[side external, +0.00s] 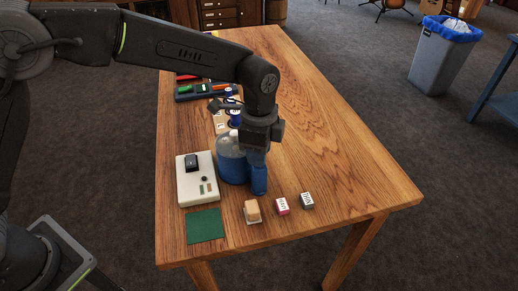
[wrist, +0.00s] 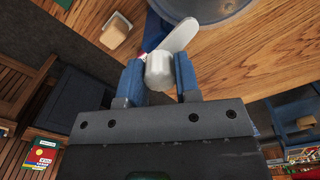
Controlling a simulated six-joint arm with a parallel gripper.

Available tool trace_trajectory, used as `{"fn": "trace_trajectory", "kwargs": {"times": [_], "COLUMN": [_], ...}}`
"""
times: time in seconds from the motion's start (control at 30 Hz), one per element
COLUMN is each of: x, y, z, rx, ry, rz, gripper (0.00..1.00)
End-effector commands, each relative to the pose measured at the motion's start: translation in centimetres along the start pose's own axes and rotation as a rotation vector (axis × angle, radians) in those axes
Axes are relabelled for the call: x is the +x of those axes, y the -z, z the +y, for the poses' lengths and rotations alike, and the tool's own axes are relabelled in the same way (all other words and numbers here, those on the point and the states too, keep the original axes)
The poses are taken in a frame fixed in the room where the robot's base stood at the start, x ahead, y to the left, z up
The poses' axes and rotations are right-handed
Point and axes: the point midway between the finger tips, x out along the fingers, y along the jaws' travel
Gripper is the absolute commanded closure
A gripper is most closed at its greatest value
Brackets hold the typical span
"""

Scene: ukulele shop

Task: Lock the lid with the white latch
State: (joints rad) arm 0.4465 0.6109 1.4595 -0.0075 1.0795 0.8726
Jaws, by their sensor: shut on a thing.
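The container is a round blue tub (side external: 232,170) with a pale translucent lid (side external: 229,144), standing near the middle of the table's left side. Its rim shows at the top of the wrist view (wrist: 207,10). The white latch (wrist: 180,38) is a flat lever with a rounded knob, close to the tub's edge. My gripper (wrist: 158,74) has its two blue fingers closed around the knob, one on each side.
A tan block (side external: 252,207) on a small white base, a red labelled box (side external: 282,206) and a dark labelled box (side external: 307,201) stand in front. A white control box (side external: 187,186) and green mat (side external: 205,226) lie left. The table's right half is clear.

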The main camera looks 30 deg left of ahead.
Motion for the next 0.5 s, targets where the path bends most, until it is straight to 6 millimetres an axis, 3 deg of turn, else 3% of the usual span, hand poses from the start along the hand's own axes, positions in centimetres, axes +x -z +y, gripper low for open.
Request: {"fn": "trace_trajectory", "kwargs": {"times": [0.5], "x": [-0.07], "y": [0.05], "z": [0.02], "rx": [-0.205], "ry": [0.000], "rz": [0.004], "gripper": [0.93]}}
